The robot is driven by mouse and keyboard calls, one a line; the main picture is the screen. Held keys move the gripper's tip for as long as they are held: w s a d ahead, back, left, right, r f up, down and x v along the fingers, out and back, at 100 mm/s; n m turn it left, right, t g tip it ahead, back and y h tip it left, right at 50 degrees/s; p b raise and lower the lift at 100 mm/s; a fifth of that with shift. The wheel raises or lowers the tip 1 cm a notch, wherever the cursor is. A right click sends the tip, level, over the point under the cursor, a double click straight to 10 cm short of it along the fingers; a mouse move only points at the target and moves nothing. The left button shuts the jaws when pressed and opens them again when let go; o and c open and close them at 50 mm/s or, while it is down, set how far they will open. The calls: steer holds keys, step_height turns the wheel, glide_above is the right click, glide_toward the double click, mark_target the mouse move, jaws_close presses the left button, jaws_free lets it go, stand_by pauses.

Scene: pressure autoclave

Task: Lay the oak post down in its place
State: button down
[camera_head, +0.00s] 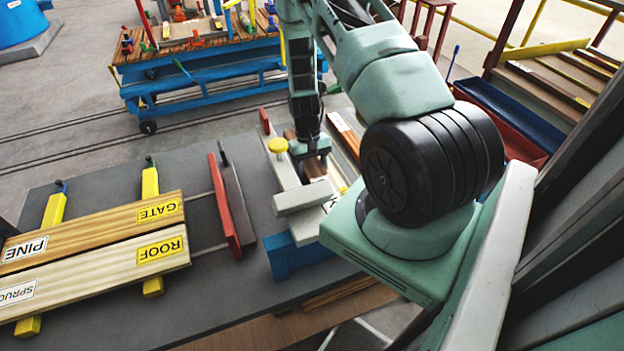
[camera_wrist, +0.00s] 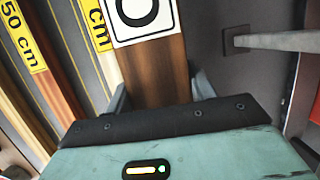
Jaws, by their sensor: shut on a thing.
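A brown wooden post (camera_wrist: 152,70) runs up the middle of the wrist view. It bears a white label with a black letter that looks like an O, cut off by the frame's top edge. My gripper (camera_wrist: 161,86) is shut on it, with one finger at each side. In the head view my gripper (camera_head: 310,150) is over the grey bench, beside a pale block and a yellow knob, and mostly hides the post. I cannot tell whether the post touches a surface. No place marked for oak is readable.
Boards labelled PINE and GATE (camera_head: 100,228) and SPRUCE and ROOF (camera_head: 100,275) lie on yellow bars at left. A red upright plate (camera_head: 224,205) stands beside them. Strips with yellow cm labels (camera_wrist: 25,40) lie left of the post. A blue cart (camera_head: 200,80) stands behind.

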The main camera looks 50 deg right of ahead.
steer(key=shift+f+p, duration=0.6)
steer(key=shift+f, duration=1.45)
steer(key=shift+f, duration=0.2)
steer(key=c, duration=0.8)
jaws_free()
steer(key=shift+r, duration=0.1)
